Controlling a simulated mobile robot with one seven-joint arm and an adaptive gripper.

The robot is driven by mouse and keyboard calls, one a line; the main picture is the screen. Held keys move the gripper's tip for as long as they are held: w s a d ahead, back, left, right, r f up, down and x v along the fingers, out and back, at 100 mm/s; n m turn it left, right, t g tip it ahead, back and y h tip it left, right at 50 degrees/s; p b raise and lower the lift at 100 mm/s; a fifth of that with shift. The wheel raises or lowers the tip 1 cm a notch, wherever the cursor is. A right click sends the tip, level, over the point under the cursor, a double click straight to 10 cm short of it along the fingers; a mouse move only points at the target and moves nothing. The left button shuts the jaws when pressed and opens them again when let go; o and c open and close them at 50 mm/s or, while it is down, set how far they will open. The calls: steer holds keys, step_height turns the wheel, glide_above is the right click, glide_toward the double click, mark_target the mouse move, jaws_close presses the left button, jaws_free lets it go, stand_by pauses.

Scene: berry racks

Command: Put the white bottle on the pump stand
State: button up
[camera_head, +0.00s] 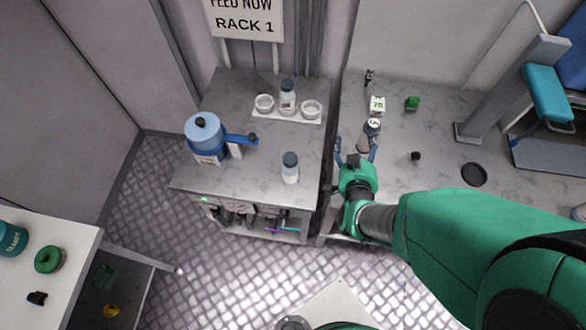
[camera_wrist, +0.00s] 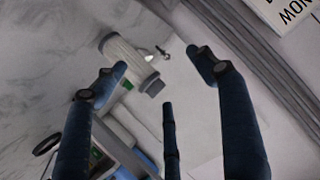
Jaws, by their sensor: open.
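A white bottle with a dark cap (camera_head: 290,170) stands near the front of the left bench. A similar bottle (camera_head: 287,100) stands between two white rings on a white stand plate (camera_head: 304,118) at the back of that bench. I cannot tell which the task means, nor whether this plate is the pump stand. My gripper (camera_head: 356,148) is over the left part of the right bench, its fingers spread and empty. A pale container with a label (camera_head: 373,126) is just beyond it. In the wrist view, a pale cylinder with a dark end (camera_wrist: 128,54) lies beyond the open fingers (camera_wrist: 165,75).
A blue and white pump-like device (camera_head: 204,135) is at the left bench's left side. On the right bench are a white box (camera_head: 377,104), a green item (camera_head: 412,103), a small black piece (camera_head: 415,156) and a black disc (camera_head: 474,174). A gap separates the benches.

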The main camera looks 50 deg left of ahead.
steer(key=s+a+f+n+y, duration=0.1)
steer(key=s+a+f+y, duration=0.1)
steer(key=s+f, duration=0.55)
steer(key=n+y+b, duration=0.3)
steer(key=y+b, duration=0.1)
glide_toward(295, 177)
steer(key=w+a, duration=0.2)
steer(key=shift+w+a+f+g, duration=0.1)
steer(key=shift+w+a+g, duration=0.1)
steer(key=shift+w+g, duration=0.1)
steer(key=shift+s+d+n, duration=0.1)
steer(key=shift+s+n, duration=0.3)
steer(key=shift+s, duration=0.15)
steer(key=shift+w+a, duration=0.35)
steer(key=shift+a, duration=0.25)
steer(key=shift+b+x, duration=0.45)
steer(key=shift+x, duration=2.7)
